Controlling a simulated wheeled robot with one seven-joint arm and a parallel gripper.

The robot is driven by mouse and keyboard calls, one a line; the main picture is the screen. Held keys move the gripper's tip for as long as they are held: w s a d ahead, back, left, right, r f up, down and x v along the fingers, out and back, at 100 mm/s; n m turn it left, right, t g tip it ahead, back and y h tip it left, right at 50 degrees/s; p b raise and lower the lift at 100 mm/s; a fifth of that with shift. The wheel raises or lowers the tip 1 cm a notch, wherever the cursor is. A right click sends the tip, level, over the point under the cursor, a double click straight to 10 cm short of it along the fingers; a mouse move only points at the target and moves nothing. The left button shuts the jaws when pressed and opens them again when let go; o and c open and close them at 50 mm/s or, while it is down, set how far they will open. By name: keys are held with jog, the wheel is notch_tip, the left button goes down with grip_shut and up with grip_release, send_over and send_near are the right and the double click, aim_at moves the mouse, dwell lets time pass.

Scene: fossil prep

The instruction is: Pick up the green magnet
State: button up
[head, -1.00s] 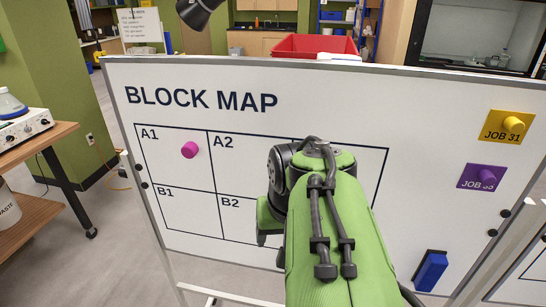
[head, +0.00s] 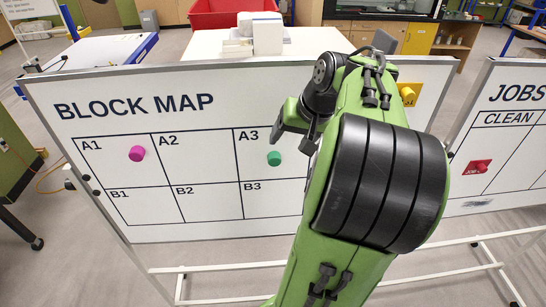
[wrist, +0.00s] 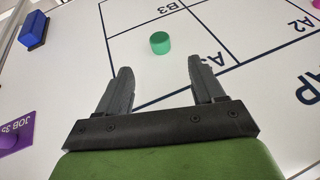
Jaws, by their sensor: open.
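The green magnet (head: 274,158) is a small cylinder on the white BLOCK MAP board (head: 60,130), in cell A3. In the wrist view the green magnet (wrist: 160,42) stands on the board beyond my fingertips, roughly midway between them and apart from both. My gripper (wrist: 157,75) is open and empty. In the head view my gripper (head: 290,122) is partly seen from behind, just up and right of the magnet, with my arm covering the board's right part.
A magenta magnet (head: 137,154) is in cell A1. A yellow job card (head: 408,94) and, in the wrist view, a purple JOB 35 card (wrist: 12,138) and blue eraser (wrist: 34,30) are on the board. A JOBS board (head: 500,130) stands at right. A red bin (head: 232,12) is behind.

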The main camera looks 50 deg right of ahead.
aim_at(276, 158)
jog(key=b+x, duration=0.2)
jog(key=x, duration=0.9)
jog(key=shift+s, duration=0.1)
jog(key=shift+a+r, duration=0.1)
jog(key=shift+a, duration=0.05)
jog(key=shift+c, duration=1.3)
jog(key=c, duration=0.9)
jog(key=shift+o, duration=0.2)
jog(key=shift+r, duration=0.1)
jog(key=shift+s+r, duration=0.15)
jog(key=shift+r, duration=0.1)
notch_tip(276, 158, up, 7)
jog(key=s+a, duration=1.3)
jog(key=a, duration=0.2)
jog(key=shift+f+p, duration=0.3)
jog(key=shift+f, duration=0.15)
